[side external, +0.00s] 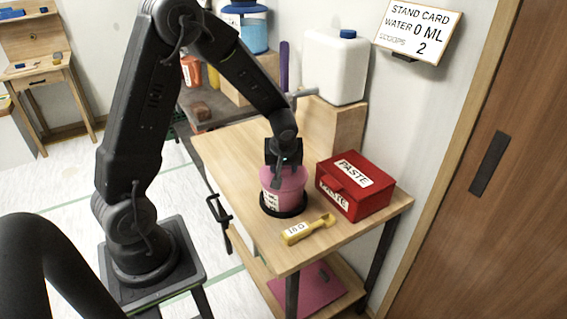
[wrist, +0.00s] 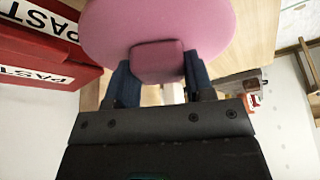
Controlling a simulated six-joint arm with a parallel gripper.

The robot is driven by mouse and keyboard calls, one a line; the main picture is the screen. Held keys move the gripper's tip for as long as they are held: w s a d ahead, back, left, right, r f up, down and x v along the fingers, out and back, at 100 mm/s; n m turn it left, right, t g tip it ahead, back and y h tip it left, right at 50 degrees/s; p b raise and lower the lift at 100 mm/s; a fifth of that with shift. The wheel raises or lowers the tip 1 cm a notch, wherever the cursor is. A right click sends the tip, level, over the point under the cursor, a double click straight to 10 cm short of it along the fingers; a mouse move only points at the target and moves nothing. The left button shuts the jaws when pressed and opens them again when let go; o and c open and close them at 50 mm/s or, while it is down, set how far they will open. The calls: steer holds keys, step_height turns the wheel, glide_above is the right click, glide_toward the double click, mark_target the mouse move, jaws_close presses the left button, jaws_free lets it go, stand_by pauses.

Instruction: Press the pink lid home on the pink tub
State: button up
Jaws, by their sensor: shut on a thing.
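The pink tub (side external: 281,192) stands upright in a black ring (side external: 292,213) on the wooden table, with a white label on its side. My gripper (side external: 284,163) is directly above the tub and points down. In the wrist view the pink lid (wrist: 205,25) is a round disc with a block-shaped grip (wrist: 157,62), and my two fingers are shut on that grip. In the side view the lid is at the tub's mouth, largely hidden by my gripper. I cannot tell whether it is fully seated or slightly above the rim.
A red PASTE box (side external: 343,205) stands close to the right of the tub. A yellow scoop (side external: 308,230) lies in front of it near the table edge. A white jug (side external: 335,68) stands on a wooden block (side external: 337,126) behind. The table's left part is clear.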

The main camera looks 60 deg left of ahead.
steer(key=shift+f, duration=0.3)
steer(key=o, duration=1)
steer(key=shift+v, duration=6.95)
steer(key=s+d+r+m+t+h, duration=0.1)
steer(key=s+d+r+m, duration=0.1)
steer(key=s+d+m, duration=0.2)
steer(key=s+d+r+m+t+h, duration=0.1)
steer(key=s+d+r+m, duration=0.2)
steer(key=s, duration=0.3)
steer(key=s+d+r+m+t+h, duration=0.1)
steer(key=s+d+r+m, duration=0.2)
steer(key=s+d+m, duration=0.2)
steer(key=shift+s+h, duration=0.4)
steer(key=shift+s, duration=0.05)
